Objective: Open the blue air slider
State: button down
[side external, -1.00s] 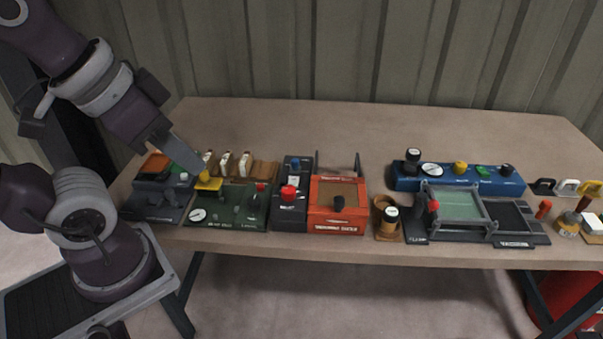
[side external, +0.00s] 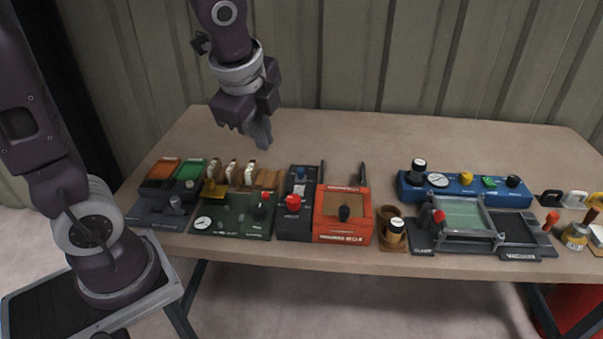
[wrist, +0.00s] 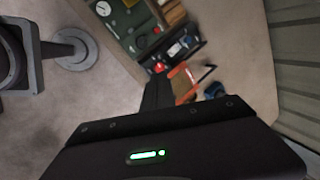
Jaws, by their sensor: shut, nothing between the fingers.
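A small blue slider knob (side external: 300,173) sits at the back of a dark control box (side external: 297,222), behind a red mushroom button (side external: 293,202). The blue knob also shows small in the wrist view (wrist: 184,41). Whether the slider stands open or closed is too small to tell. My gripper (side external: 262,142) is shut and empty. It hangs in the air, pointing down, above and to the left of the blue knob in the side external view, apart from everything.
A green panel (side external: 232,223) with a gauge and levers stands left of the dark box. An orange box (side external: 343,238) with two upright rods stands right of it. A blue manifold (side external: 465,192) is farther right. The back of the table (side external: 370,135) is clear.

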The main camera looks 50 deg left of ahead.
aim_at(303, 169)
jog(key=w+a+f+m+g, duration=0.1)
jog(key=w+f+m, duration=0.9)
jog(key=m, duration=0.1)
jog(key=shift+w+a+f+m+y, duration=0.35)
jog(key=shift+a+m+y, duration=0.05)
jog(key=x, duration=0.9)
jog(key=shift+s+f, duration=0.1)
jog(key=shift+f, duration=0.1)
jog(key=w+a, duration=0.2)
jog(key=a, duration=0.1)
jog(key=shift+f, duration=0.35)
jog(key=shift+w+a, duration=0.3)
jog(key=shift+w+a, duration=1.45)
